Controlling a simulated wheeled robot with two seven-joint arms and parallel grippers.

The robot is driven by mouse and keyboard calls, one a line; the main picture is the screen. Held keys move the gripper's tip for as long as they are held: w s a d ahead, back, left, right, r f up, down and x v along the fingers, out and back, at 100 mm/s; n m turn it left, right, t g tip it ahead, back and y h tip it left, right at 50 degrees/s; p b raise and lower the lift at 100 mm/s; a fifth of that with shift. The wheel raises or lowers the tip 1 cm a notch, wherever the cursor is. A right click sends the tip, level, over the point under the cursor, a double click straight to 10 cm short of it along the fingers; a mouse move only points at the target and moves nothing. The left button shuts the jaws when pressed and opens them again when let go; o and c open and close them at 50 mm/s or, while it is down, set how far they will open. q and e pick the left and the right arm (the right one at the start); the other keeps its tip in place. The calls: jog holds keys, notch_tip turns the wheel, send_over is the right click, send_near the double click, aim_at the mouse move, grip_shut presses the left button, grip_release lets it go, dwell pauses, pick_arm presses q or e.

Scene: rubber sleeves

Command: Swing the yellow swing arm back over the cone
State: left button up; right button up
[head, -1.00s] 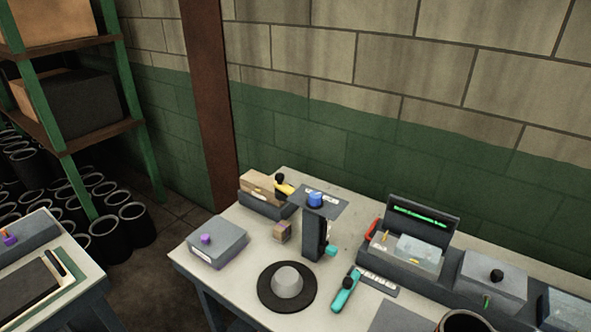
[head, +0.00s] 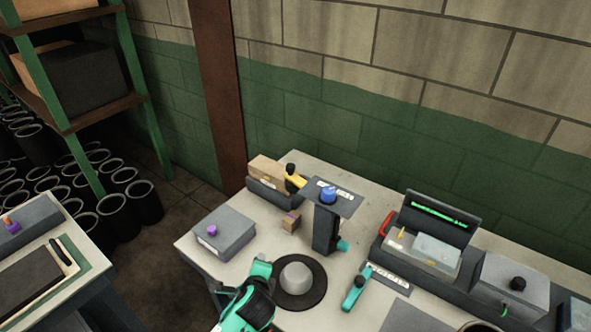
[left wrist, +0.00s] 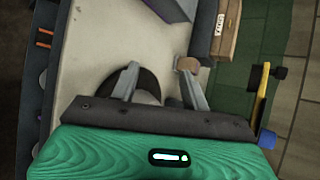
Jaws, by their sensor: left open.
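The yellow swing arm (head: 297,181) has a black knob and sits at the back of the table, beside a dark post with a blue knob. It also shows at the right of the left wrist view (left wrist: 261,95). The grey cone (head: 296,277) stands on a black disc near the table's front, with the yellow arm well away from it. My left gripper (left wrist: 161,84) is open and empty, its fingers apart over the disc area. In the head view my teal left wrist is left of and in front of the cone; its fingertips are unclear there. My right gripper is out of view.
The dark upright post (head: 325,230) stands behind the cone. A grey box with a purple knob (head: 225,234) is at the left. A teal-handled tool (head: 355,291) lies to the right. A small brown cube (head: 291,222) sits between. An open case (head: 428,240) stands farther right.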

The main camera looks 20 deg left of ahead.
pick_arm(q)
jog(key=w+d+r+m+t, duration=0.3)
jog(key=w+r+m+t, duration=0.1)
jog(key=w+r+m, duration=0.45)
jog(key=m+t, duration=0.3)
jog(key=m, duration=0.3)
send_near(290, 169)
jog(key=p+x, duration=0.3)
jog(key=x, duration=0.7)
jog(key=shift+w, duration=0.1)
jog(key=shift+w+a, duration=0.15)
jog(key=shift+w, duration=0.5)
grip_shut()
